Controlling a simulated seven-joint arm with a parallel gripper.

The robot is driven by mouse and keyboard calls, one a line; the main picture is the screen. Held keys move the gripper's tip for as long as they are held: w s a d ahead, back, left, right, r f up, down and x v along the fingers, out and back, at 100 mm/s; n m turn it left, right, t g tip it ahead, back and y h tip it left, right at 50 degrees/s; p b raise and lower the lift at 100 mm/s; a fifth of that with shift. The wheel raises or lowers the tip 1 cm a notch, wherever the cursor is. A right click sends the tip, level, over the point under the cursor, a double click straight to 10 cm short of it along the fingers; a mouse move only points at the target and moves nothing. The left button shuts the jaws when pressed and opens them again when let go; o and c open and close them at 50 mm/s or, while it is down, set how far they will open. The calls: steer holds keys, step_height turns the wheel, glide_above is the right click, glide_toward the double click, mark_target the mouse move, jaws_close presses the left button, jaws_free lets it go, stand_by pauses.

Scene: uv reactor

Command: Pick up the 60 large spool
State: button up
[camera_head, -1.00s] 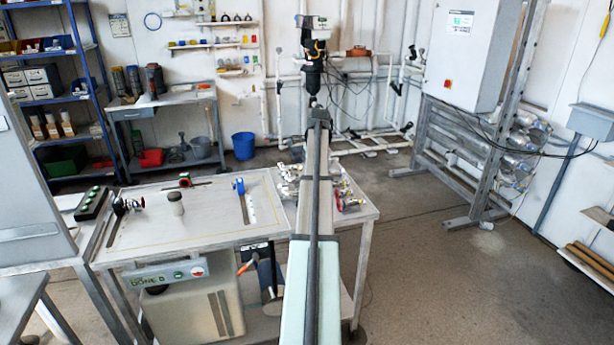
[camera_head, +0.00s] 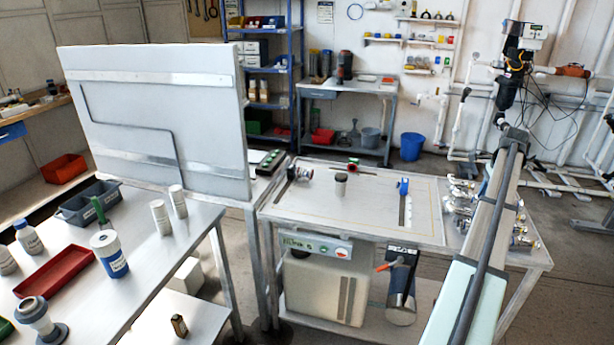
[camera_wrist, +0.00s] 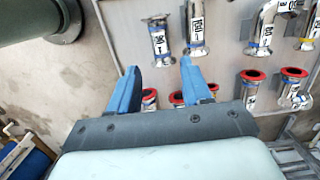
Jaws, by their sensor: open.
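My gripper (camera_wrist: 160,64) shows in the wrist view with its two blue fingers apart and nothing between them. Beyond the fingertips, metal spools with flanged ends and white labels lie on a pale grey surface. One spool (camera_wrist: 158,42) is just past the gap, and a second spool (camera_wrist: 197,30) is past the right finger. A curved metal fitting (camera_wrist: 264,28) is farther right. The labels are turned and small, so I cannot tell which is the 60 large spool. In the head view, my gripper cannot be made out.
Red-rimmed fittings (camera_wrist: 253,88) lie right of the fingers; others are partly hidden behind the gripper. A thick grey-green pipe (camera_wrist: 28,18) is at upper left. In the head view, metal fittings (camera_head: 462,200) crowd the table's right end. A large grey panel (camera_head: 150,120) stands left.

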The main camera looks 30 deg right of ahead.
steer(key=shift+o, duration=0.2)
steer(key=shift+o, duration=1.1)
